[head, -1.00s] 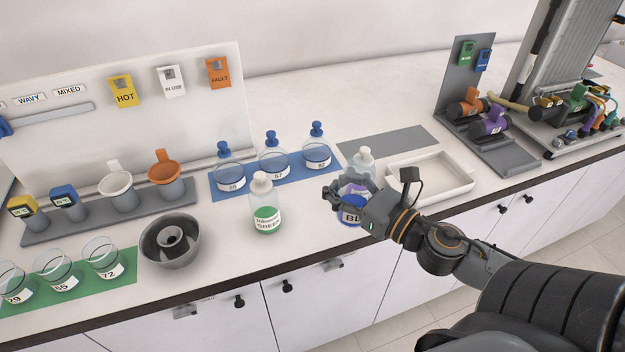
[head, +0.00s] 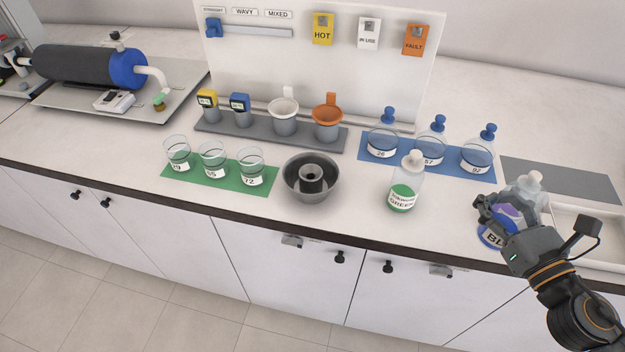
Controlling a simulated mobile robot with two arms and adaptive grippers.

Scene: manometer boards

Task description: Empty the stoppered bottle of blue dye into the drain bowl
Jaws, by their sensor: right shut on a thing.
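The bottle of blue dye (head: 491,238) is at the right of the head view, with a white stopper on top and a label reading "BL". It looks roughly upright. My right gripper (head: 495,212) is shut around its body and hides much of it. I cannot tell whether its base touches the bench. The drain bowl (head: 292,188), round and grey with a raised hollow centre, stands near the bench's front edge, well left of the bottle. My left gripper is not in view.
A stoppered green bottle (head: 404,197) stands between the bowl and the blue bottle. Blue-stoppered flasks (head: 437,154) stand behind on a blue mat. Glass beakers (head: 212,160) stand left of the bowl on a green mat. A white tray (head: 590,252) is at the right.

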